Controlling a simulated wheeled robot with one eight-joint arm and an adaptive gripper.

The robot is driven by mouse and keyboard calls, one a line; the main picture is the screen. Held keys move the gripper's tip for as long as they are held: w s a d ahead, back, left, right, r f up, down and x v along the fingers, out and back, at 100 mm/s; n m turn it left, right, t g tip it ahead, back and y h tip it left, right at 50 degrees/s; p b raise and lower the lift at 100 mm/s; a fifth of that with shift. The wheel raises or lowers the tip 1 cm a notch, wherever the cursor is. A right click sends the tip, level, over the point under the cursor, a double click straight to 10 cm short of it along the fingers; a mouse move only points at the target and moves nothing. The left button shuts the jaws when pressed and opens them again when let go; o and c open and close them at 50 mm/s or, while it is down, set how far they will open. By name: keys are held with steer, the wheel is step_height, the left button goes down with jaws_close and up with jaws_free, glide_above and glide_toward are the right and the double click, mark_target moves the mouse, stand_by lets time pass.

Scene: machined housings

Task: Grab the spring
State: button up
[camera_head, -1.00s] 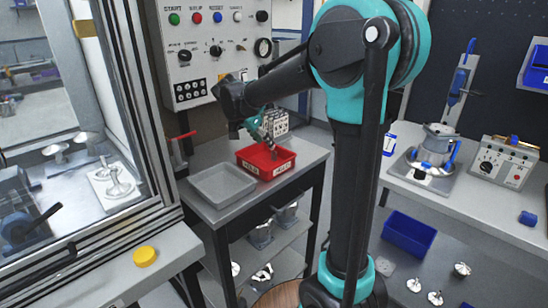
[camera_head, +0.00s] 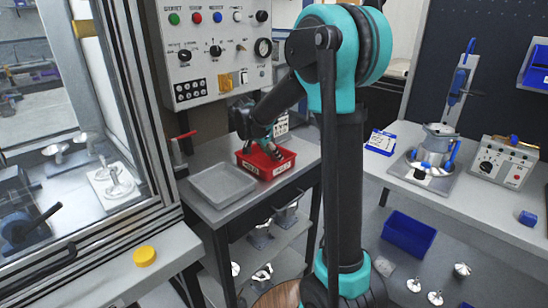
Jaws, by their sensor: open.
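My gripper (camera_head: 272,150) is over the red bin (camera_head: 266,170), pointing down with its fingers at or just inside the bin's opening. It is small in the picture, and the gap between its fingers is hard to make out; it is open. I cannot make out a spring; the inside of the red bin is mostly hidden by its front wall and my gripper. The red bin stands on the grey table and has white labels on its front.
An empty grey tray (camera_head: 222,185) stands left of the red bin on the same table. The control panel (camera_head: 215,50) rises behind. A glass-walled machine enclosure (camera_head: 140,90) is close on the left. A blue bin (camera_head: 409,233) lies lower right.

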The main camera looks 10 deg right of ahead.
steer(key=c, duration=1)
steer(key=shift+c, duration=0.2)
